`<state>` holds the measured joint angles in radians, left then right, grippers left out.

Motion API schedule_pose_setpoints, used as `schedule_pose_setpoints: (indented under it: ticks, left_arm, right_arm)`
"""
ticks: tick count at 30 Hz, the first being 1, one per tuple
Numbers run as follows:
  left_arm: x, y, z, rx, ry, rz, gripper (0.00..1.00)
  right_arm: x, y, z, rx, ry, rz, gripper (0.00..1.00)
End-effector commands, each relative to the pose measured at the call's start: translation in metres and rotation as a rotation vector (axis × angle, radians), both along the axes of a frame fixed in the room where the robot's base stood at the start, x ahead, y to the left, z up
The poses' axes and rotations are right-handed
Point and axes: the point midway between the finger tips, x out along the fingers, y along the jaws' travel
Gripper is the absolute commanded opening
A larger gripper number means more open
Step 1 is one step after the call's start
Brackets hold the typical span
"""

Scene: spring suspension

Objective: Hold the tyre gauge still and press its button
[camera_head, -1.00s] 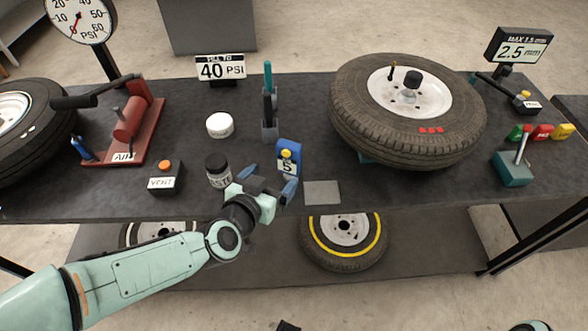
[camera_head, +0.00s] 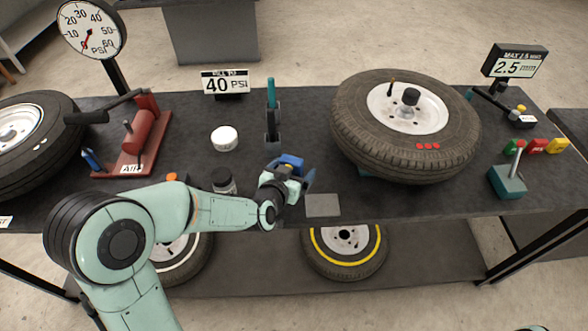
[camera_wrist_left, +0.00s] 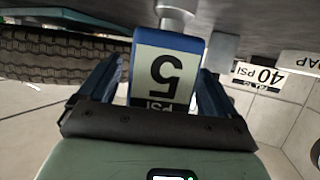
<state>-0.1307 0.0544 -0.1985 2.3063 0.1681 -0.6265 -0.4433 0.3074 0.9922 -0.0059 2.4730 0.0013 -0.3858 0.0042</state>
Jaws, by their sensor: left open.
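The tyre gauge (camera_head: 291,161) is a blue block near the front middle of the bench. My left gripper (camera_head: 291,174) comes at it from the front and covers most of it in the head view. In the left wrist view the gauge (camera_wrist_left: 168,45) shows a pale display reading 5 PSI, upside down in the picture. It sits between the two dark blue fingers of my left gripper (camera_wrist_left: 158,85), which are open, with a gap visible at least on the right side. The gauge's button is mostly hidden in the head view.
A grey square plate (camera_head: 322,206) lies right of my left gripper. A dark jar (camera_head: 224,181) stands close on its left, partly behind my arm. A large tyre (camera_head: 405,150) lies at the right, a white-lidded tin (camera_head: 224,138) and a 40 PSI sign (camera_head: 225,83) farther back.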

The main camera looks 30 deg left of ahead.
Motion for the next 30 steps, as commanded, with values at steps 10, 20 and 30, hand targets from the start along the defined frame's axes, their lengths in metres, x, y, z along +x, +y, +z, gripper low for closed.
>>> schedule_pose_setpoints:
  ticks: [10, 20, 30]
  left_arm:
    - [0.0077, 0.0011, -0.0031, -0.001, 0.000, 0.000, 0.92]
    - [0.0075, 0.0009, -0.0030, -0.001, 0.000, 0.000, 0.56]
    - [0.0074, 0.0009, -0.0030, -0.001, 0.000, 0.000, 0.23]
  right_arm:
    - [0.0001, 0.0000, -0.0002, 0.000, 0.000, 0.000, 0.00]
    - [0.0001, 0.0000, -0.0001, 0.000, 0.000, 0.000, 0.00]
    - [0.0001, 0.0000, -0.0002, 0.000, 0.000, 0.000, 0.00]
